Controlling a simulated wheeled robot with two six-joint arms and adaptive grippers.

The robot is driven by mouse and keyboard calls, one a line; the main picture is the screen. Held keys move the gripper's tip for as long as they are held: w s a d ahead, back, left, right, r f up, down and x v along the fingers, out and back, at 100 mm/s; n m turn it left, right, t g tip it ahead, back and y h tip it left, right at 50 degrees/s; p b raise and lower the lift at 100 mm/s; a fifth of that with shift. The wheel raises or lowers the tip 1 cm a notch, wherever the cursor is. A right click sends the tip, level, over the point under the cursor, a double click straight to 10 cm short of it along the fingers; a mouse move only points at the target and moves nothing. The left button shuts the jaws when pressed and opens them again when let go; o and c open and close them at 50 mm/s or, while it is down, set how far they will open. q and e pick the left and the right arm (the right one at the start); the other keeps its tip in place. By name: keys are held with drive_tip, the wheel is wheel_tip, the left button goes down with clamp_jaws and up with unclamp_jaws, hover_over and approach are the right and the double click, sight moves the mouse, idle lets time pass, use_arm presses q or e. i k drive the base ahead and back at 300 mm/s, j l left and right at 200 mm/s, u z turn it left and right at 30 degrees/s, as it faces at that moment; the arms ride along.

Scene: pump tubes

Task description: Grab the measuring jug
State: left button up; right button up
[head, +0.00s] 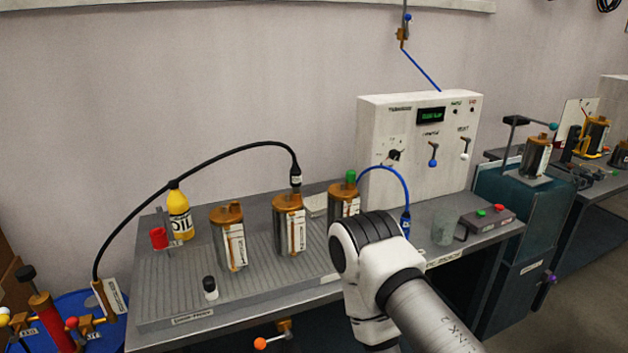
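The measuring jug (444,228) is a clear, see-through vessel with a dark handle on its right side. It stands upright on the grey bench top, in front of the white control panel and right of the blue tube's lower end. A white and black arm link of mine comes in from the lower right and reaches up to the left of the jug, apart from it in the picture. No gripper shows in the head view, so whether either gripper is open or shut is hidden.
A control panel (419,145) stands behind the jug. A small button box (488,218) sits right of it. Copper-capped canisters (290,226), a yellow oil bottle (180,212) and a small black-capped bottle (210,288) stand left. A blue tube (392,176) arches near the jug.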

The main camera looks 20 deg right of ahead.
sight(445, 222)
drive_tip(key=z, duration=1.55)
drive_tip(key=i+l+u, duration=0.1)
drive_tip(key=i+l, duration=0.2)
drive_tip(key=l, duration=0.15)
drive_tip(key=i+l, duration=0.3)
drive_tip(key=l, duration=0.15)
drive_tip(key=i+u, duration=0.05)
